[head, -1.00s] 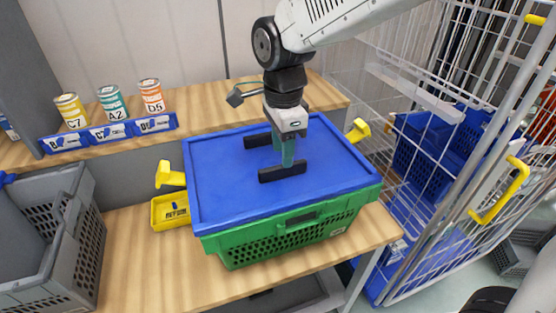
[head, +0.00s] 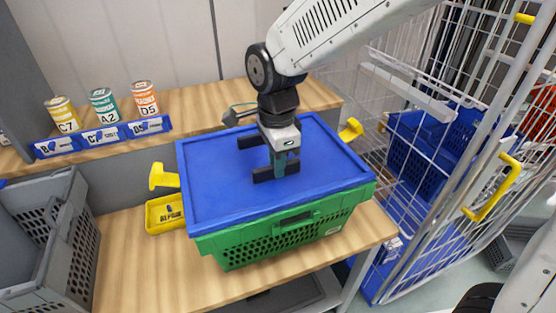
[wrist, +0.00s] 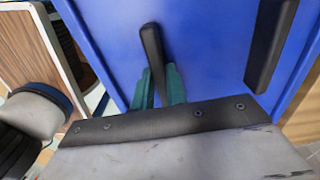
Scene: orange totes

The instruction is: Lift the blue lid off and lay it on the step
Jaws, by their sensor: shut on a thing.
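The blue lid (head: 225,185) lies on top of the green crate (head: 290,240) on the wooden table. It has two black bar handles, and the front one (head: 264,174) is between the fingers of my gripper (head: 280,163). In the wrist view, the teal fingers of my gripper (wrist: 158,88) are on either side of a black handle (wrist: 152,50), shut on it. A second black handle (wrist: 270,45) is free at the right. The step (head: 205,107) is the raised wooden shelf behind the crate.
Cans (head: 103,104) and a blue label rail (head: 103,138) stand on the left of the step. A yellow bin (head: 165,214) and grey crate (head: 55,240) are at the left. Yellow clips (head: 163,176) flank the green crate. A wire cage cart (head: 440,190) stands at the right.

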